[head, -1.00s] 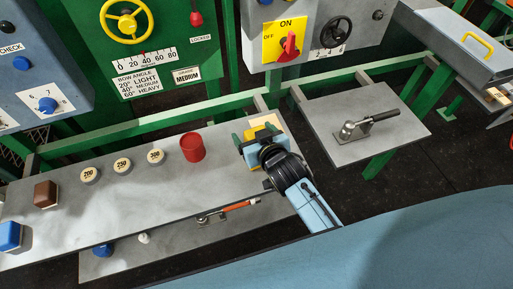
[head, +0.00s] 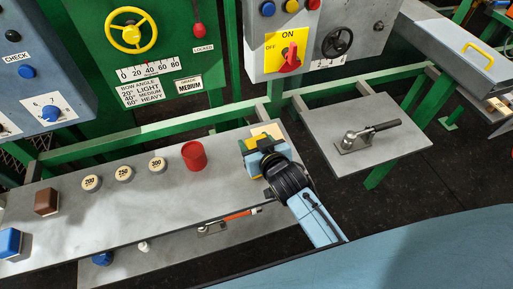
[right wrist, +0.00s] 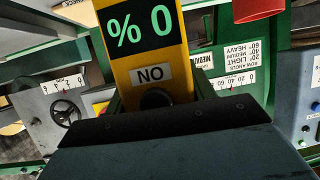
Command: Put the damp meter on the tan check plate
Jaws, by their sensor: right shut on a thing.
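In the head view the meter is mostly hidden by the gripper. The tan check plate (head: 270,130) shows partly just behind the gripper. I cannot tell whether the meter touches the plate. My left gripper is not in view.
A red cup (head: 194,156) stands left of the gripper on the grey bench (head: 130,205). Several round numbered weights, a brown block (head: 46,201) and a blue block (head: 9,241) lie further left. A grey side table (head: 365,150) holds a handled tool (head: 370,136).

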